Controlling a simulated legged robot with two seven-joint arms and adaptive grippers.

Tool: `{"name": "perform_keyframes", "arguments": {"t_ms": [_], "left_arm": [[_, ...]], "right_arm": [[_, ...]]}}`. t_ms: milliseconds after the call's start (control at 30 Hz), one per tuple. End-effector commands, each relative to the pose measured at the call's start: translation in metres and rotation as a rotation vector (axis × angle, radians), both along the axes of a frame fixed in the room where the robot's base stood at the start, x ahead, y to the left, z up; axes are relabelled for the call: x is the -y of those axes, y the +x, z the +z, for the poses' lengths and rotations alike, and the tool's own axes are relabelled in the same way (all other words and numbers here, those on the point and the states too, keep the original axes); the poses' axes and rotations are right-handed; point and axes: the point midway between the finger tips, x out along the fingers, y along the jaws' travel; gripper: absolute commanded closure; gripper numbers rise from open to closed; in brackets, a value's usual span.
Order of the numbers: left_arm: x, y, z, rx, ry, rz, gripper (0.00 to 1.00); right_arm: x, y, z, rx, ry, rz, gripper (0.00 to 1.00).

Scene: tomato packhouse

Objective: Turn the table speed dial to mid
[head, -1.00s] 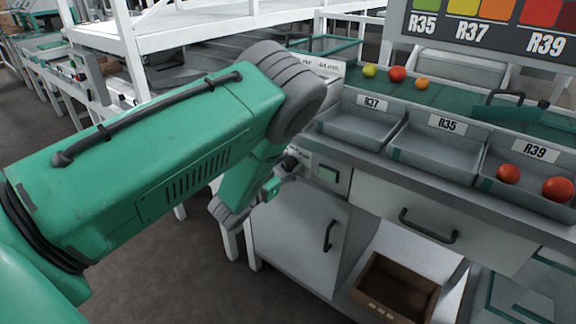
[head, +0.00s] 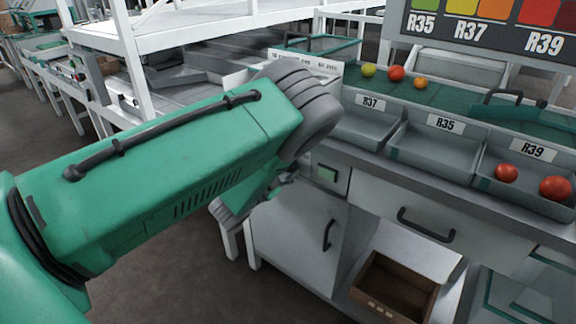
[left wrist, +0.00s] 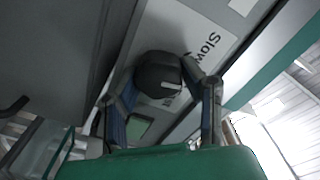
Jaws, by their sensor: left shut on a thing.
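The speed dial (left wrist: 158,70) is a dark round knob in the left wrist view. It sits on a pale label plate (left wrist: 218,68) with the word "Slow" beside it. Other lettering is partly hidden behind the knob. A small pale mark shows on the knob's lower right; I cannot read the dial's setting surely. My left gripper (left wrist: 157,84) has a finger on each side of the knob and is shut on it. In the head view my left arm hides the dial and most of the gripper. My right gripper is not in view.
Grey trays labelled R37 (head: 342,129), R35 (head: 398,148) and R39 (head: 487,178) line the bench to the right. Two red tomatoes lie in R39. Below are a drawer (head: 385,205), a cabinet door (head: 285,243) and a brown crate (head: 372,271). White framework stands behind.

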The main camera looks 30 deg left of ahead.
Motion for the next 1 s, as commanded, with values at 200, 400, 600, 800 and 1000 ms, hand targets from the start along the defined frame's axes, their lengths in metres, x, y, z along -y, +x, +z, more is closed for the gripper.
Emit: {"name": "perform_keyframes", "arguments": {"t_ms": [200,400,600,800,1000], "left_arm": [[0.0013,-0.0033,-0.0080,-0.010,0.113,0.000,0.93],[0.0010,-0.0036,-0.0083,-0.007,0.169,0.000,0.93],[0.0005,-0.0037,-0.0082,-0.005,0.188,0.002,0.93],[0.0005,-0.0038,-0.0082,-0.005,0.189,0.002,0.93],[0.0006,-0.0038,-0.0081,-0.005,0.188,0.002,0.44]], "right_arm": [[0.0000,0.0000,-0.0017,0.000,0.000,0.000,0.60],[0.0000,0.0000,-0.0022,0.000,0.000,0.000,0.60],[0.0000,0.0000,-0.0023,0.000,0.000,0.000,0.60],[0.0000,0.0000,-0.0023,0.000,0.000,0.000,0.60],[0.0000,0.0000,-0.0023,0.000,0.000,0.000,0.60]]}}
